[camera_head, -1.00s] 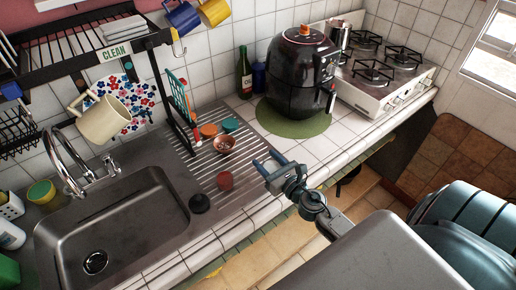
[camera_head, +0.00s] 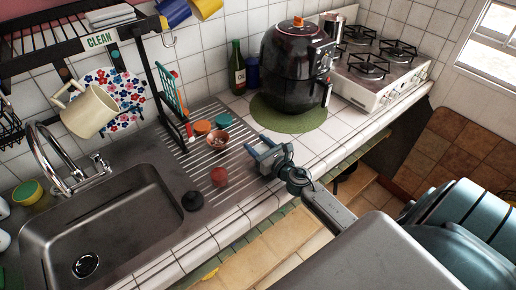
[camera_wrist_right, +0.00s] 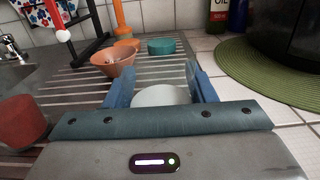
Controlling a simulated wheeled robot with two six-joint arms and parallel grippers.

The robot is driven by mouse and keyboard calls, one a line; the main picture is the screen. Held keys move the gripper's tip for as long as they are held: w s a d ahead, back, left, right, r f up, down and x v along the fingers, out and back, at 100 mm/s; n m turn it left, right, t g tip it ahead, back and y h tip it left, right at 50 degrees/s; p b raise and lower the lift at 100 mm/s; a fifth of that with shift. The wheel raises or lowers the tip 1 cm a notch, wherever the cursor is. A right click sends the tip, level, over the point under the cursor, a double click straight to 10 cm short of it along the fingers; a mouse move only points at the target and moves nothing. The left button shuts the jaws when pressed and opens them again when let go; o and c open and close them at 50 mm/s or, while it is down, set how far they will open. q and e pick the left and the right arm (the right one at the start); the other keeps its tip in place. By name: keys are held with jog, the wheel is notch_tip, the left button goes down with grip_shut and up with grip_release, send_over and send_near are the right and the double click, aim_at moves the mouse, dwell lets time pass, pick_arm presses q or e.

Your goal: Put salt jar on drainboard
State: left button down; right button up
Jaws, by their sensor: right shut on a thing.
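My right gripper (camera_head: 263,150) is over the right edge of the ribbed metal drainboard (camera_head: 203,165), right of the copper bowl. In the right wrist view the gripper (camera_wrist_right: 162,88) is shut on a pale, round-topped thing, which looks like the salt jar (camera_wrist_right: 160,96). Only its white top shows there; its lower part is hidden behind the gripper's body. In the head view the fingers mostly hide it. I cannot tell whether it touches the surface. My left gripper is not in view.
On the drainboard are a copper bowl (camera_head: 216,139), a red round thing (camera_head: 219,176), an orange lid (camera_head: 203,127) and a teal lid (camera_head: 223,120). A black stopper (camera_head: 193,201) is by the sink (camera_head: 110,225). An air fryer (camera_head: 298,70) stands on a green mat (camera_head: 270,116).

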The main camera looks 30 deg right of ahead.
jog(key=shift+r, duration=0.1)
jog(key=o, duration=1.1)
jog(key=shift+c, duration=0.2)
jog(key=s+b, duration=0.2)
jog(key=s, duration=0.1)
jog(key=s+b, duration=0.2)
jog(key=s, duration=0.2)
jog(key=s+d+b, duration=0.1)
jog(key=s+b, duration=0.1)
jog(key=s, duration=0.1)
jog(key=shift+s+f, duration=0.2)
jog(key=shift+f, duration=0.05)
jog(key=shift+s+r+b, duration=0.15)
jog(key=shift+s+b, duration=0.2)
jog(key=shift+s, duration=0.25)
jog(key=shift+s+r, duration=0.15)
jog(key=shift+s, duration=0.1)
